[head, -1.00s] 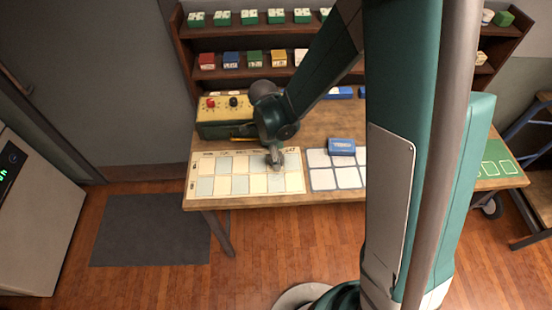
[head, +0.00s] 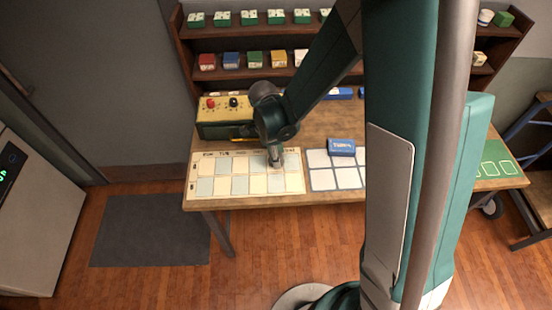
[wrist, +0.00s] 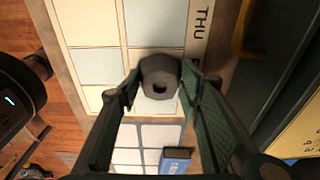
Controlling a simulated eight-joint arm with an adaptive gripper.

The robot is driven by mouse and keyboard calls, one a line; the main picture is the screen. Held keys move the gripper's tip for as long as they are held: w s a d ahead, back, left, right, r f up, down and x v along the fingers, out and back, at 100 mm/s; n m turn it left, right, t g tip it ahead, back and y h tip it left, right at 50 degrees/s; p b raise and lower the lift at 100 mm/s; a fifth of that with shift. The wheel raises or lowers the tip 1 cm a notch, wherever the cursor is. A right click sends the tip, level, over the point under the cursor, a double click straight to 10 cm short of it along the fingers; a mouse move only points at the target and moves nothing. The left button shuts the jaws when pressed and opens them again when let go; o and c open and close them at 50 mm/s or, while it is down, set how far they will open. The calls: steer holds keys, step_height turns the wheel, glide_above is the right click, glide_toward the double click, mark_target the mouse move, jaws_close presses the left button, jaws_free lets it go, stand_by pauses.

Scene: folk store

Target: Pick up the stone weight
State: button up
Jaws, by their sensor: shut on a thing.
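The stone weight (wrist: 160,72) is a small dark grey block with a round hole. In the wrist view it sits between my gripper's two fingertips (wrist: 161,84), which press on it from both sides. My gripper (head: 276,162) points down over the upper right part of the weekly planner sheet (head: 208,184) on the wooden table. In the head view the weight is too small and covered by the fingers to make out clearly. I cannot tell whether it touches the sheet.
A yellow and green box with knobs (head: 222,115) stands just behind my gripper. To the right lie a blue-edged card grid (head: 320,180) and a blue box (head: 342,147). Shelves with small coloured boxes (head: 231,60) stand behind the table. The planner's left side is clear.

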steer(key=shift+r, duration=0.2)
steer(key=shift+r+p, duration=0.35)
steer(key=shift+r, duration=4.5)
